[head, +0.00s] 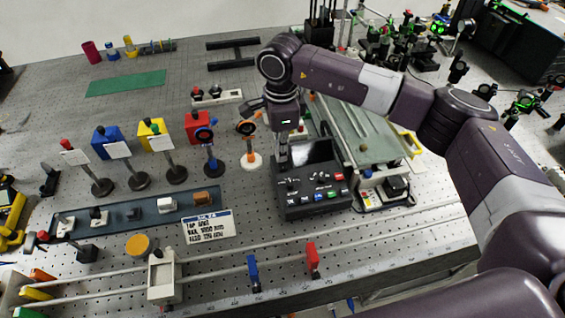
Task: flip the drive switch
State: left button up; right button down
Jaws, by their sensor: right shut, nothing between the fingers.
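A black control box (312,208) stands on the perforated bench near the middle of the head view. Its front panel carries small switches and knobs, plus a row of coloured buttons. Which of the small controls is the drive switch is too small to tell. My right gripper (283,166) points down over the left rear part of this box. It is shut and empty, and its tips appear close to the panel. Whether they touch a control cannot be told. The gripper hides part of the box's left side. My left gripper is not in view.
Left of the box are posts with blue, yellow and red blocks (199,124) and a tray of small parts (150,214). A label card (208,228) lies in front. A rail with blue and red clips (312,260) runs along the front. A green plate (355,128) is behind right.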

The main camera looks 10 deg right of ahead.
jog(key=shift+r+p, duration=1)
jog(key=shift+r, duration=2)
jog(key=shift+r, duration=0.1)
